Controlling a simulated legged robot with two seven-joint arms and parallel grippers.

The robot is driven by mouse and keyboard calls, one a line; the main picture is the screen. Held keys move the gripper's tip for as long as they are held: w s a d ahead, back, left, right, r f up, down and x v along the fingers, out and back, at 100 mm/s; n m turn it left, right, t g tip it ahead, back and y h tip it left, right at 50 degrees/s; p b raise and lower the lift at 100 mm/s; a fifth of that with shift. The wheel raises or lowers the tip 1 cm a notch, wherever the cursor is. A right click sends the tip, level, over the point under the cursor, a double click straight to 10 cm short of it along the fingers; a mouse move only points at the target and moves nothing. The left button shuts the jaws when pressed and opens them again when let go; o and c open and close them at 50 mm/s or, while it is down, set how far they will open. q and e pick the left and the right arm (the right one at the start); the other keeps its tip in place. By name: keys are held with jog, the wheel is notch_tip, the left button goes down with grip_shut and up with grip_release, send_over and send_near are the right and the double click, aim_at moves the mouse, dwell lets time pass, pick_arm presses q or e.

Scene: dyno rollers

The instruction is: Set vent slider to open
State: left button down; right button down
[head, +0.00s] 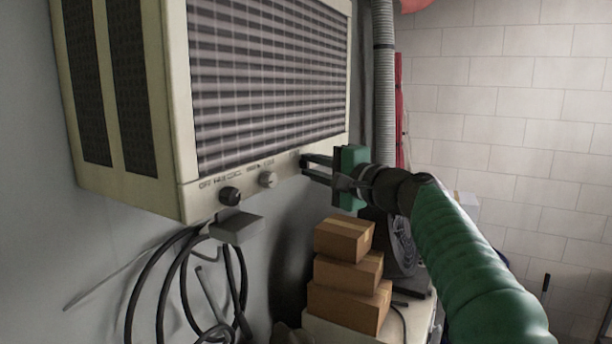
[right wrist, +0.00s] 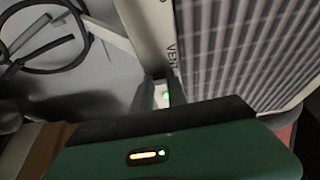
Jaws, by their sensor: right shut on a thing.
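A beige wall-mounted air unit (head: 180,100) with a slatted grille (head: 270,70) fills the upper left of the head view. Its lower front strip carries a black knob (head: 230,196) and a light knob (head: 267,179). My right gripper (head: 305,167) is at the right end of this strip, its fingers shut on a small part that they mostly hide, at the vent slider's place. In the right wrist view the lettering "VENT" (right wrist: 172,52) shows on the strip, with a small pale part with a green spot (right wrist: 163,95) below it. My left gripper is not in view.
Stacked cardboard boxes (head: 345,270) stand below the unit, with a fan (head: 402,245) behind. Black cables (head: 165,290) hang at the lower left beneath a small grey block (head: 237,228). A ribbed grey duct (head: 384,80) runs up beside the unit. A white block wall (head: 520,90) is at right.

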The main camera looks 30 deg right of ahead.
jog(key=shift+f, duration=0.25)
jog(key=c, duration=1.4)
grip_release()
jog(key=shift+a+r, duration=0.1)
jog(key=shift+a, duration=0.15)
jog(key=shift+o, duration=0.4)
jog(key=shift+d, duration=0.45)
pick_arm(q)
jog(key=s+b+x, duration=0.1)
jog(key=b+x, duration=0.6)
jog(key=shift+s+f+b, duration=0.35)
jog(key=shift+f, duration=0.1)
pick_arm(e)
jog(key=s+d, duration=0.2)
jog(key=s, duration=1.4)
jog(key=shift+s+d, duration=0.2)
jog(key=shift+d, duration=0.15)
